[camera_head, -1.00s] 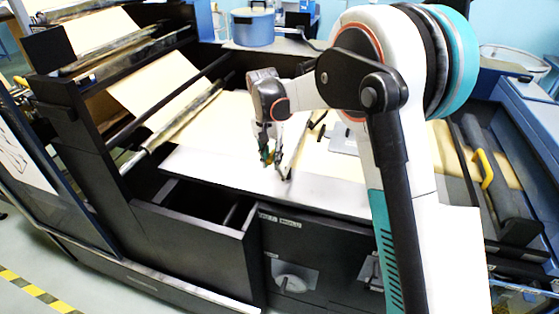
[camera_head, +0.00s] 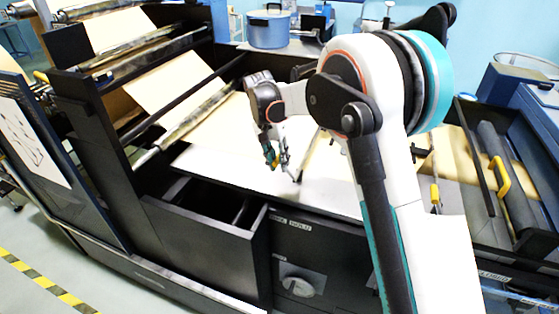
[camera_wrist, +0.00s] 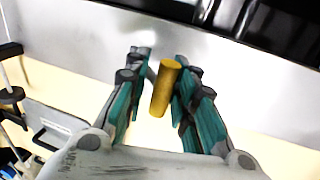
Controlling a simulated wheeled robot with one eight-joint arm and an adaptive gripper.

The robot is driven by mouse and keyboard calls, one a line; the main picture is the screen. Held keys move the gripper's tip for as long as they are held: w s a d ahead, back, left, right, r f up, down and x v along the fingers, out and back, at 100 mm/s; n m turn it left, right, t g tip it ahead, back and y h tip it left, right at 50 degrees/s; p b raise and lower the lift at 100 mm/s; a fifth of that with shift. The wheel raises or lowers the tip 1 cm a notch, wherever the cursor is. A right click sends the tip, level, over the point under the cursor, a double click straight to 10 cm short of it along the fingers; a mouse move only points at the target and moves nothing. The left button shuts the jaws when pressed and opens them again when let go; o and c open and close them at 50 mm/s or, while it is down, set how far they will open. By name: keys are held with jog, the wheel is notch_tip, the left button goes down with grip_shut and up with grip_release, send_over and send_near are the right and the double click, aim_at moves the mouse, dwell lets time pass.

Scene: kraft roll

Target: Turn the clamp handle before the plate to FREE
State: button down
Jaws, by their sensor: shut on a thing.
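In the wrist view a yellow cylindrical handle grip (camera_wrist: 165,88) stands between the two teal-padded fingers of my gripper (camera_wrist: 158,85). The fingers are shut on it from both sides. In the head view my gripper (camera_head: 277,164) is low over the pale table top near its front edge, and a bit of yellow shows at its fingers. The handle's base and any FREE mark are hidden or too small to read. A grey plate (camera_wrist: 60,122) with a small label lies on the table at left in the wrist view.
A dark open bin (camera_head: 205,210) lies front left of the table. Rollers and a paper web (camera_head: 165,85) rise at left. A blue pot (camera_head: 268,28) stands behind. Yellow levers (camera_head: 499,177) are at right. The pale table top (camera_head: 225,135) left of my gripper is clear.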

jog(key=c, duration=1.5)
grip_release()
jog(key=shift+a+f, duration=0.25)
jog(key=shift+f, duration=0.15)
jog(key=shift+c, duration=0.2)
jog(key=shift+w+a, duration=0.1)
jog(key=shift+a, duration=0.05)
jog(key=shift+r, duration=0.25)
jog(key=v, duration=1.1)
jog(key=shift+w+r, duration=0.15)
jog(key=shift+r, duration=0.2)
